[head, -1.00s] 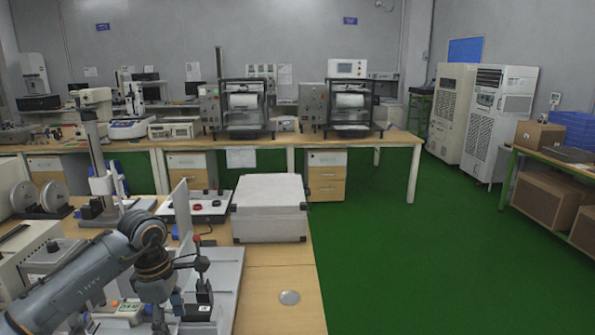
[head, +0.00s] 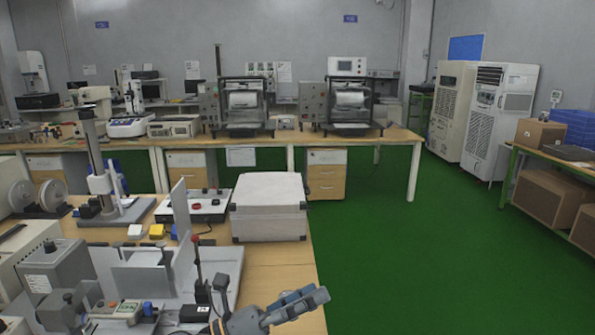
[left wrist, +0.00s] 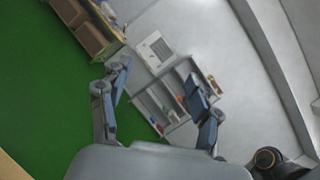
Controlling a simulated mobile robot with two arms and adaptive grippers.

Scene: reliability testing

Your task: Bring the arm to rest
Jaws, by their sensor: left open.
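My left gripper (head: 302,299) is low in the head view, over the front right corner of the near bench (head: 262,279). In the left wrist view the two fingers of my left gripper (left wrist: 158,82) stand wide apart with nothing between them. It touches no object that I can see. Beyond the fingers, that view shows a tilted room with a grey shelf unit (left wrist: 172,100) and green floor (left wrist: 60,85). My right gripper is in neither view.
A test fixture with a red-knobbed lever (head: 196,262) stands left of the gripper. A white case (head: 268,208) sits behind it on the bench. A control box with red buttons (head: 198,206) is beside the case. Green floor (head: 400,260) is clear to the right.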

